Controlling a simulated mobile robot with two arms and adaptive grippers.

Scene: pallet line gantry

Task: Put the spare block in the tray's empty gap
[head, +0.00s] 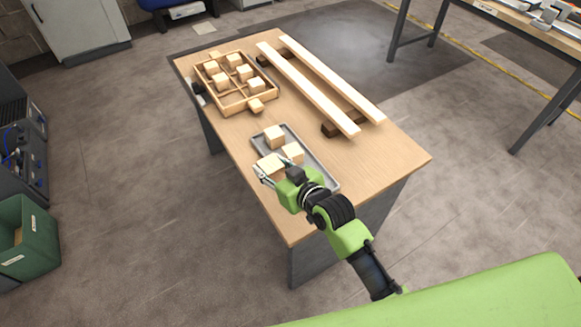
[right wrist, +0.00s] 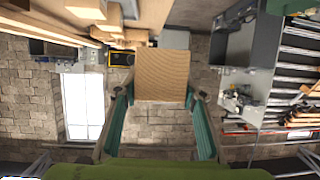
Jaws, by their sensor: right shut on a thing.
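A wooden tray (head: 250,107) with dividers stands at the table's far left and holds several pale wooden blocks. Its near-left compartment (head: 233,98) looks empty. My right gripper (head: 268,172) is shut on a pale wooden block (head: 268,163), which overlaps the left edge of a grey tray in the head view. The held block (right wrist: 162,75) also shows between the teal-lined fingers in the right wrist view. I cannot tell its exact height. My left gripper is not in view.
The grey tray (head: 318,172) holds two more blocks, a far one (head: 274,135) and a near one (head: 293,152). Two long wooden rails (head: 310,90) lie along the table's right side on dark supports. The table top (head: 385,155) is clear at its near right.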

